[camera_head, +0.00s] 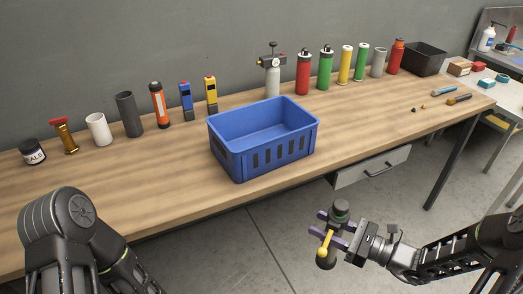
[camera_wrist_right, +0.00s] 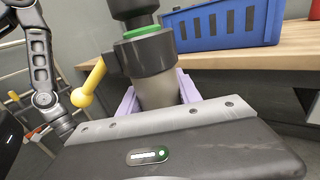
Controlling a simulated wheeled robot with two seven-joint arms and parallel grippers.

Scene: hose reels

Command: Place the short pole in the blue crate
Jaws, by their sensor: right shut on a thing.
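My right gripper (camera_head: 333,232) is shut on a short dark pole-like piece (camera_head: 340,209) with a yellow ball-ended lever. It holds the piece in the air in front of the table, lower right of the blue crate. In the right wrist view the piece (camera_wrist_right: 150,62) stands roughly upright between the pale purple fingers, with a green ring near its top. I cannot tell whether it is the short pole. The blue crate (camera_head: 282,160) stands on the table, and its visible inside looks empty. It also shows in the right wrist view (camera_wrist_right: 225,28). My left gripper is out of view.
A row of bottles, tubes and tools stands along the back of the wooden table (camera_head: 370,120). A black bin (camera_head: 424,58) is at the far right end. A drawer (camera_head: 372,167) hangs under the front edge. The table beside the crate is clear.

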